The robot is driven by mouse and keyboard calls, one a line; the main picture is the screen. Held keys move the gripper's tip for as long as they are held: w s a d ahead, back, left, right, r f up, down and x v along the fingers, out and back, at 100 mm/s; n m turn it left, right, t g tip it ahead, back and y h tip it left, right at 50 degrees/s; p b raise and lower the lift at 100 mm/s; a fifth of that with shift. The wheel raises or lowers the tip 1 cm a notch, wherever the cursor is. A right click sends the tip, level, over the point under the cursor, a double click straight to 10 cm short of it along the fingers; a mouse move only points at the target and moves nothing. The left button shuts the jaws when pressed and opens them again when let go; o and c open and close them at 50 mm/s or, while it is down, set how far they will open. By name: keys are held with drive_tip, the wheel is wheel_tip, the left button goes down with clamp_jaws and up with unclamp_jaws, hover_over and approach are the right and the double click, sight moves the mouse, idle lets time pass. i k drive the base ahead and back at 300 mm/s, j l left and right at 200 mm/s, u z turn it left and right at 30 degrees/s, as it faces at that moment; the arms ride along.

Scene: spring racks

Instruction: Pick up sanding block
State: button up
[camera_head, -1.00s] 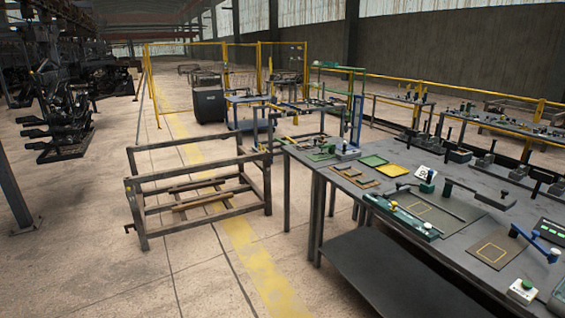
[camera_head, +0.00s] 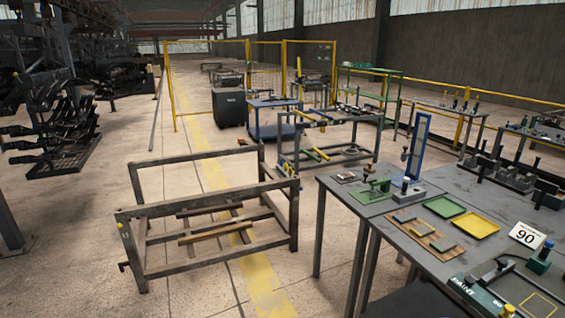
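A brown board (camera_head: 424,231) lies on the dark grey workbench (camera_head: 340,187) at the right. It carries small flat blocks, among them a bluish-grey one (camera_head: 404,216) and a grey one (camera_head: 443,244). One of these may be the sanding block, but they are too small to tell. My gripper is not in view.
A green tray (camera_head: 445,207) and a yellow tray (camera_head: 477,225) lie beside the board, with a green fixture (camera_head: 372,192) behind. A low metal frame (camera_head: 210,215) stands left of the bench. Floor between is clear.

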sight(368, 168)
drive_tip(key=i, duration=1.9)
drive_tip(key=i+j+z, duration=0.1)
drive_tip(key=i+z, duration=0.25)
drive_tip(key=i, duration=0.15)
drive_tip(key=i+j+z, duration=0.3)
drive_tip(key=i, duration=0.2)
drive_tip(key=i+j+z, duration=0.35)
drive_tip(key=i, duration=0.15)
drive_tip(key=i+j+z, duration=0.65)
drive_tip(key=z, duration=0.25)
drive_tip(key=i+j+z, duration=0.15)
drive_tip(key=j+z, duration=0.35)
drive_tip(key=j, duration=0.1)
